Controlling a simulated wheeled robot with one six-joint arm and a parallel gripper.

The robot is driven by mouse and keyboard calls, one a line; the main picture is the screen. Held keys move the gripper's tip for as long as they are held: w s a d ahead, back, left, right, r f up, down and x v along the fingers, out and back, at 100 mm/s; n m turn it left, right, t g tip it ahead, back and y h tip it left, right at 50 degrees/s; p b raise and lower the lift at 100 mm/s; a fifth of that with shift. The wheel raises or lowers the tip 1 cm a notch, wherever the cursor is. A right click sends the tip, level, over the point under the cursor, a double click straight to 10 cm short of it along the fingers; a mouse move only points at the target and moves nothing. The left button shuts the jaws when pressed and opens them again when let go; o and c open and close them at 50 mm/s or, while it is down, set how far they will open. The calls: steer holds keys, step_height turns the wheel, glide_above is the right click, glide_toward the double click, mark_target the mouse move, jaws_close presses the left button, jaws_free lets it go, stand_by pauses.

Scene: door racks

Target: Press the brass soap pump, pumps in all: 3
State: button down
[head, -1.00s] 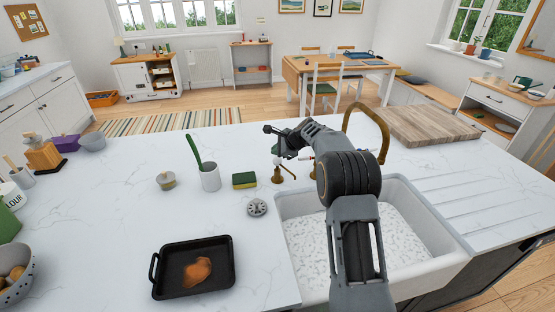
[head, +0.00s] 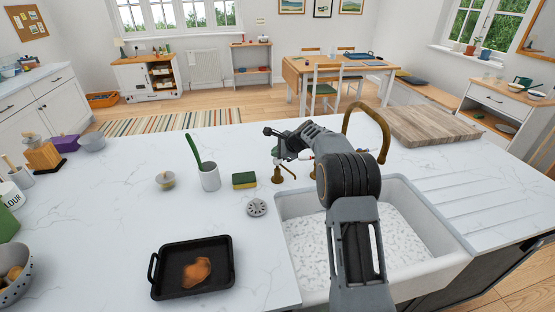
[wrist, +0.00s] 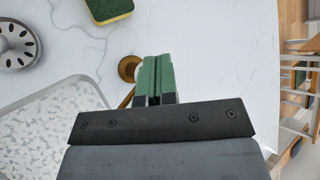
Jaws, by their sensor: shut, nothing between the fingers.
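The brass soap pump (head: 278,177) stands on the white worktop behind the left back corner of the sink, with its thin spout pointing right. My gripper (head: 276,154) is over the pump in the head view, with its green fingers pointing down. In the wrist view, my gripper (wrist: 158,70) has its two green fingers together with nothing between them. They cover part of the brass pump (wrist: 128,68), whose round edge and spout show at their left. I cannot tell whether the fingertips touch the pump head.
The white sink (head: 455,247) is below my arm. The brass tap (head: 372,110) arches at its back, right of my gripper. A black pan (head: 165,288) is nearer.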

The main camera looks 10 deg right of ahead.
steer(key=shift+f+b, duration=0.5)
steer(key=shift+f, duration=0.4)
stand_by(0.5)
steer(key=shift+r, duration=0.15)
steer(key=shift+r+p, duration=1.05)
steer(key=shift+r, duration=0.15)
steer(key=shift+r, duration=0.2)
steer(key=shift+r+p, duration=2.05)
steer(key=shift+r, duration=0.3)
stand_by(0.4)
